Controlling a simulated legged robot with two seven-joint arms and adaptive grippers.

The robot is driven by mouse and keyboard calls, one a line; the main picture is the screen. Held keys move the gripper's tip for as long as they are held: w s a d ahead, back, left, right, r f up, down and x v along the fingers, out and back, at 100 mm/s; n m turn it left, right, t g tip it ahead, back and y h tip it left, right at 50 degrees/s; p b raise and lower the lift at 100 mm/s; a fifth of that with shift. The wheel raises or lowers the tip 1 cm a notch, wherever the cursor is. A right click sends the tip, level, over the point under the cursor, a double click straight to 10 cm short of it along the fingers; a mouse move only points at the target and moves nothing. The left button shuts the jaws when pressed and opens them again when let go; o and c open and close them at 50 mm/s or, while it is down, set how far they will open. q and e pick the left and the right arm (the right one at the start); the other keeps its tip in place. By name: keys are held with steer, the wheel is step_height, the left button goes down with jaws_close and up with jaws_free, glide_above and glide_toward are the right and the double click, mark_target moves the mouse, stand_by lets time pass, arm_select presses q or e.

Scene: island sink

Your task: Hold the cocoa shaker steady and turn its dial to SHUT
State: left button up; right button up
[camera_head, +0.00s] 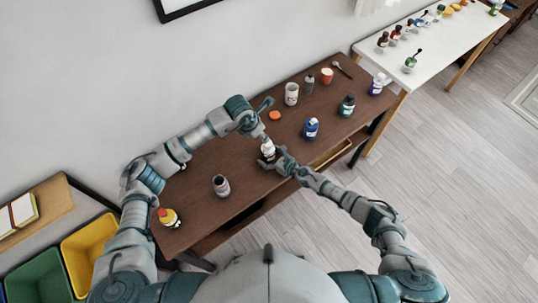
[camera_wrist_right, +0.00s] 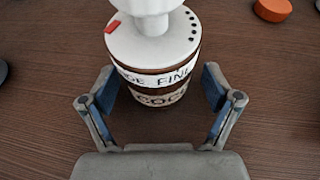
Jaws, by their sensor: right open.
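The cocoa shaker (camera_head: 268,150) stands upright on the brown table, small in the head view. In the right wrist view the shaker (camera_wrist_right: 158,79) has a brown body, a lettered white band, and a white top with a red mark at left and dark dots at right. A white knob (camera_wrist_right: 152,22) rises from its top. My right gripper (camera_wrist_right: 157,88) is open, its fingers apart on either side of the shaker's near side; it also shows in the head view (camera_head: 284,160). My left gripper (camera_head: 262,136) is just above and behind the shaker; its fingers are too small to read.
An orange disc (camera_head: 274,115) lies behind the shaker. A white cup (camera_head: 291,94), a blue bottle (camera_head: 311,128) and a dark green bottle (camera_head: 346,105) stand to the right. A grey-capped jar (camera_head: 221,185) and yellow bottle (camera_head: 168,217) stand left.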

steer(key=shift+w+a+f, duration=0.1)
steer(key=shift+a, duration=0.3)
steer(key=shift+d, duration=0.25)
steer(key=c, duration=1.2)
steer(key=o, duration=0.5)
steer(key=shift+d, duration=0.1)
steer(key=c, duration=0.6)
steer(key=shift+c, duration=0.2)
steer(key=shift+a, duration=0.2)
steer(key=shift+d, duration=0.1)
